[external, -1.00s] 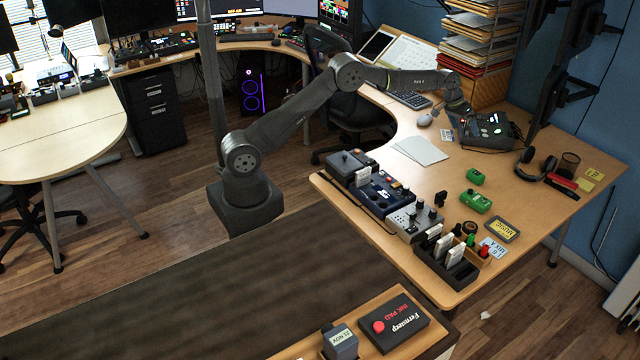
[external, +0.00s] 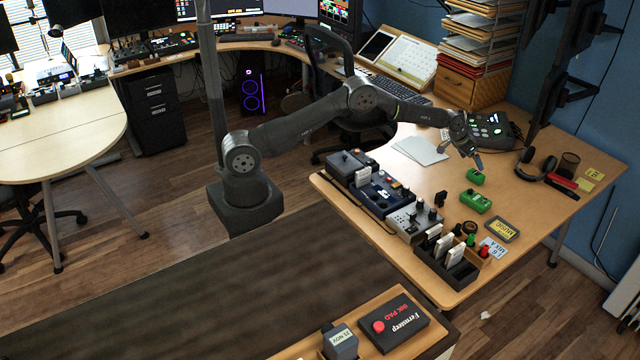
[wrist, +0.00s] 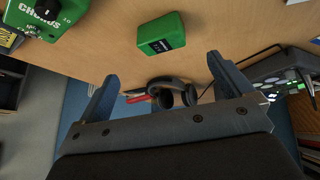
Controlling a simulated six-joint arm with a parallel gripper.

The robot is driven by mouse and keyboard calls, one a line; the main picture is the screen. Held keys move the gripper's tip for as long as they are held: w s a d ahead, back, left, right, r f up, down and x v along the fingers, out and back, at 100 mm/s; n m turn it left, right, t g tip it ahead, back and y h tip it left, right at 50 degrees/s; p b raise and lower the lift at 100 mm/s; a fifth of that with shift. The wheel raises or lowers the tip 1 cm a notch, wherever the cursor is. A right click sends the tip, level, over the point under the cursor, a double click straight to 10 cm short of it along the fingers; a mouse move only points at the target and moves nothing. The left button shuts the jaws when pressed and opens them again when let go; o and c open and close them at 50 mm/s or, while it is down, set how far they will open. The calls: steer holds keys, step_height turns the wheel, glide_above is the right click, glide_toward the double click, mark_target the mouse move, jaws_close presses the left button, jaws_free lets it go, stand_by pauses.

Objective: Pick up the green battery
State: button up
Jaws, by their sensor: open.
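The green battery (external: 475,177) is a small green block lying on the wooden desk. In the wrist view the green battery (wrist: 161,33) shows a dark label on its side and lies ahead of my fingers, above the gap between them. My gripper (external: 477,160) is open and empty, its fingertips just above and close to the battery in the external view. My gripper also shows in the wrist view (wrist: 160,72), with both fingers spread and nothing between them. I cannot tell the exact height of the tips above the desk.
A larger green pedal (external: 476,202) marked CHORUS stands close to the battery, toward the front. Headphones (external: 536,165) lie to the right. A dark device with lit buttons (external: 487,132) stands behind. Papers (external: 420,150) lie to the left, with bare desk between.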

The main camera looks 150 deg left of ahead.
mark_target(475, 173)
steer(key=shift+x, duration=1.5)
steer(key=shift+s+x, duration=0.15)
steer(key=shift+x, duration=0.8)
steer(key=shift+s+x, duration=0.1)
steer(key=shift+x, duration=0.9)
steer(key=shift+w+a+f, duration=0.15)
steer(key=shift+w+f, duration=0.05)
steer(key=shift+f, duration=0.5)
steer(key=c, duration=1.2)
steer(key=shift+r, duration=0.15)
